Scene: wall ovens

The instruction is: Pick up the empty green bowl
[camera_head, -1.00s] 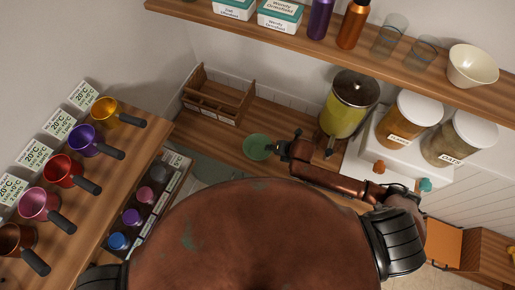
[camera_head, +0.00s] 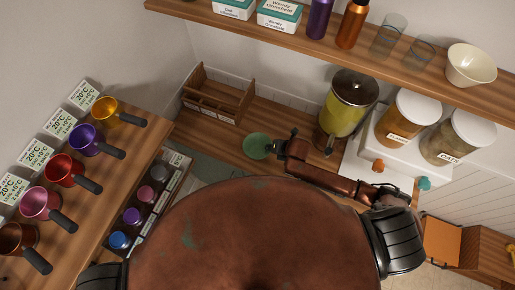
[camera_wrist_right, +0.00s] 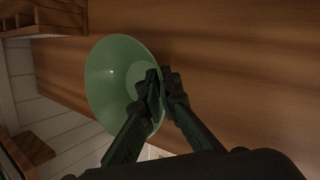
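The green bowl (camera_head: 256,146) is at the middle of the back wooden counter in the head view, with its open side facing up toward the camera. It looks empty. In the wrist view the bowl (camera_wrist_right: 108,82) fills the left-centre. My right gripper (camera_head: 281,148) is at the bowl's right side. In the wrist view its fingertips (camera_wrist_right: 162,88) are closed on the rim, one inside the bowl and one outside. The bowl looks tilted; whether it is clear of the counter is hard to tell. My left gripper is not in view.
A yellow-green dispenser (camera_head: 346,108) stands right of the bowl, beside lidded jars (camera_head: 403,120). A wooden rack (camera_head: 216,98) is behind to the left. Cups (camera_head: 84,141) line the left shelf. An upper shelf (camera_head: 300,38) overhangs the back counter.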

